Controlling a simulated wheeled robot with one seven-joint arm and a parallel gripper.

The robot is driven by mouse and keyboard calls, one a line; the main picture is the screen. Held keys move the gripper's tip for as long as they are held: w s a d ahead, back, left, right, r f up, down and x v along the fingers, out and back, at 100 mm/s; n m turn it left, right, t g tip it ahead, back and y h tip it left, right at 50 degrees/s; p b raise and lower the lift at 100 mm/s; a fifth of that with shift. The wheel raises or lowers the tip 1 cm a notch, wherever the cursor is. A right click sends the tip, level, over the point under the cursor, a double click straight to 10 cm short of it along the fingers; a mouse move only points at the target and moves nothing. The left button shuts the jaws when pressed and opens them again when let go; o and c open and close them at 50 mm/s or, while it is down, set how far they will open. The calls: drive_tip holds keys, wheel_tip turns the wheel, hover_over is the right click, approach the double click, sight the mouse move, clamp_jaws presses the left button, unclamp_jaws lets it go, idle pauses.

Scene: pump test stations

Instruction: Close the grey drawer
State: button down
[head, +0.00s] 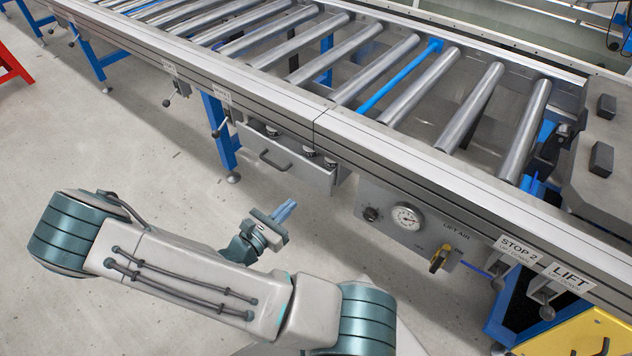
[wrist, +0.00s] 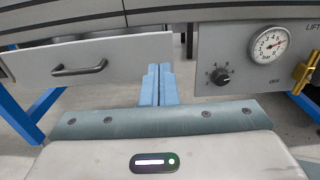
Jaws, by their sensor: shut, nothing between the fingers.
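The grey drawer (head: 287,169) is under the conveyor's side beam and stands pulled out, its open top showing small dark items inside. Its dark bar handle (head: 274,161) is on the front face. In the wrist view the drawer front (wrist: 110,52) is at the left, with its handle (wrist: 80,68). My gripper (head: 286,207) has blue fingers, shut and empty, in front of the drawer and apart from it in the head view. In the wrist view my gripper (wrist: 158,82) points at the drawer front's right end; whether it touches is unclear.
The roller conveyor (head: 330,60) runs above. A blue leg (head: 219,130) stands left. Floor in front is clear.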

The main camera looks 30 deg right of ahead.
sight(323, 173)
drive_tip(key=b+x, duration=0.3)
drive_tip(key=x, duration=0.8)
drive_tip(key=shift+s+d+f+b, duration=0.1)
drive_tip(key=shift+f+b, duration=0.05)
drive_tip(key=shift+b, duration=0.15)
drive_tip(key=shift+w+d, duration=0.2)
drive_tip(key=shift+d, duration=0.25)
